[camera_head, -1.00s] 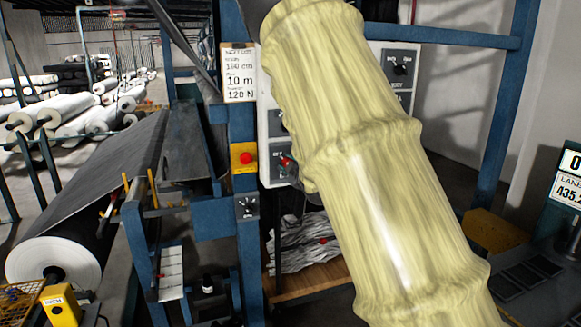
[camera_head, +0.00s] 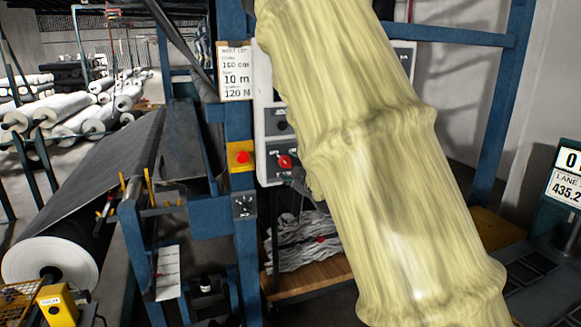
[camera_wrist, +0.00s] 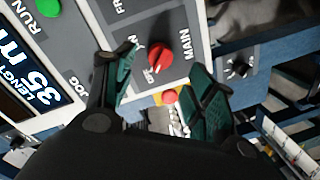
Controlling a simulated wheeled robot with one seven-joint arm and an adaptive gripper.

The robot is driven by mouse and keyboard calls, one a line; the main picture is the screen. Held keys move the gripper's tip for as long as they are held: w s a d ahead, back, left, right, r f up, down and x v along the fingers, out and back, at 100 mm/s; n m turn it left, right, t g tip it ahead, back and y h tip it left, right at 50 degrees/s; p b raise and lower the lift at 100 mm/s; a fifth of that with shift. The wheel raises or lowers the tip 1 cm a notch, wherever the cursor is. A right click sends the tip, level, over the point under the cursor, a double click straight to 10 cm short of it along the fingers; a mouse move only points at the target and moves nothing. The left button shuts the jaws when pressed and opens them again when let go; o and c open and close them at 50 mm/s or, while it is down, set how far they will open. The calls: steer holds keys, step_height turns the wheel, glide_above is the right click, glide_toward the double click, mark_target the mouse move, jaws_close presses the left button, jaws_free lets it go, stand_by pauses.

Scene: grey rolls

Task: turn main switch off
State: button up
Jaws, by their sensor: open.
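The main switch is a red rotary knob (camera_wrist: 160,57) on a grey plate marked MAIN in the wrist view. In the head view the red knob (camera_head: 285,161) sits low on the white control panel (camera_head: 268,120), left of my arm. My gripper (camera_wrist: 163,78) is open, with one green-padded finger on each side of the knob in the wrist view. I cannot tell whether either finger touches it. One finger covers part of the position lettering, so the knob's setting is unclear. In the head view my yellow-covered arm hides most of the gripper and the panel's right part.
A red button on a yellow box (camera_head: 242,157) is just left of the panel. Below it is a small black selector (camera_head: 244,206). A green button (camera_wrist: 48,7) and a length display (camera_wrist: 28,88) show in the wrist view. Blue posts flank the panel.

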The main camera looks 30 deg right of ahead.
steer(key=v, duration=0.5)
steer(key=shift+s, duration=0.35)
steer(key=s+a+f+m+g+y, duration=0.1)
steer(key=s+a+f+g, duration=0.25)
steer(key=f, duration=0.95)
steer(key=s+a+f+m+g, duration=0.2)
steer(key=s+a+f, duration=0.25)
steer(key=f, duration=0.75)
steer(key=s+a+f+m+g+y, duration=0.1)
steer(key=s+a+f+g, duration=0.25)
steer(key=f, duration=0.95)
steer(key=s+a+f+m+g, duration=0.1)
steer(key=s+a+f, duration=0.3)
steer(key=s, duration=0.5)
steer(key=s+a+f+m+g+y, duration=0.1)
steer(key=s+a+f+g, duration=0.3)
steer(key=s+f, duration=0.4)
steer(key=s+a+f+m+g+y, duration=0.1)
steer(key=s+a+f, duration=0.5)
steer(key=s, duration=0.6)
steer(key=shift+a+f+m+g, duration=0.2)
steer(key=shift+f+m+g, duration=0.25)
steer(key=shift+m+g, duration=0.3)
steer(key=shift+s, duration=0.15)
